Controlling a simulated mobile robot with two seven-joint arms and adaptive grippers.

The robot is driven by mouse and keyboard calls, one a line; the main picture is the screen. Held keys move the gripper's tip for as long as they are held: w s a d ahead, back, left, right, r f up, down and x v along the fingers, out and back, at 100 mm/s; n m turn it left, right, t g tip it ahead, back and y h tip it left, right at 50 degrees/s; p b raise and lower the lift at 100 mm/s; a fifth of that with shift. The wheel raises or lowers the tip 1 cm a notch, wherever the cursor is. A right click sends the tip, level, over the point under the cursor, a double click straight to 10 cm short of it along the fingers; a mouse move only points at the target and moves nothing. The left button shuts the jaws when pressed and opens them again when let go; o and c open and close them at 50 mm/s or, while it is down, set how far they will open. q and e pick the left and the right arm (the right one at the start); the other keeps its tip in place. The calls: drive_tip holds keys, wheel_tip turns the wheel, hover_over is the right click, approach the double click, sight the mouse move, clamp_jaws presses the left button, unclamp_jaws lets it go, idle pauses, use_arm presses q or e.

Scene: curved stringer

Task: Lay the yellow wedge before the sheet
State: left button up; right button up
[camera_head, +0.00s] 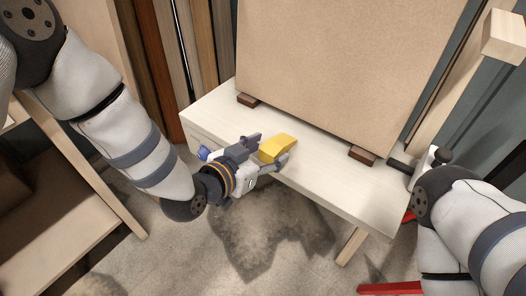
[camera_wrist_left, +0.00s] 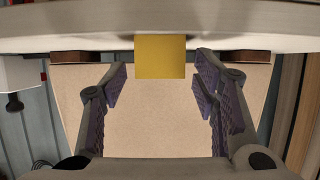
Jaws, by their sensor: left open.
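The yellow wedge (camera_head: 277,148) rests on the pale table (camera_head: 335,186) near its front edge, in front of the large tan sheet (camera_head: 340,60). My left gripper (camera_head: 267,151) is open, with one finger on either side of the wedge. In the left wrist view the wedge (camera_wrist_left: 160,57) sits centred between the spread fingers of my left gripper (camera_wrist_left: 161,72), with a gap on both sides. The sheet (camera_wrist_left: 160,115) fills the background there. My right gripper (camera_head: 422,162) is by the table's right end, partly hidden by its wrist; its jaws are unclear.
Dark brown blocks (camera_head: 362,155) sit under the sheet's lower edge. Wooden boards (camera_head: 170,60) lean behind the table at left, and a pale timber post (camera_head: 470,80) leans at right. A wooden shelf (camera_head: 70,215) stands at left. The table's front right is clear.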

use_arm(q)
drive_tip(key=shift+s+a+r, duration=0.15)
drive_tip(key=shift+r, duration=0.15)
drive_tip(key=p+v, duration=0.2)
drive_tip(key=v, duration=1)
drive_tip(key=s+a+f+n+g+y, duration=0.2)
drive_tip(key=s+a+f+g, duration=0.15)
drive_tip(key=s+f, duration=0.55)
drive_tip(key=s+a+f+n+g+y, duration=0.2)
drive_tip(key=s+a+f+g, duration=0.15)
drive_tip(key=s+f, duration=0.6)
drive_tip(key=s+a+n+g+y, duration=0.1)
drive_tip(key=s+a+g, duration=0.2)
drive_tip(key=s, duration=0.6)
drive_tip(key=s+a+n+g+y, duration=0.1)
drive_tip(key=s+a+g, duration=0.1)
drive_tip(key=s, duration=0.7)
drive_tip(key=s+a+n+g+y, duration=0.1)
drive_tip(key=s+g, duration=0.4)
drive_tip(key=s, duration=0.5)
drive_tip(key=a+y, duration=0.1)
drive_tip(key=a, duration=0.1)
drive_tip(key=shift+a+f+n, duration=0.2)
drive_tip(key=shift+a+n, duration=0.1)
drive_tip(key=shift+r, duration=0.1)
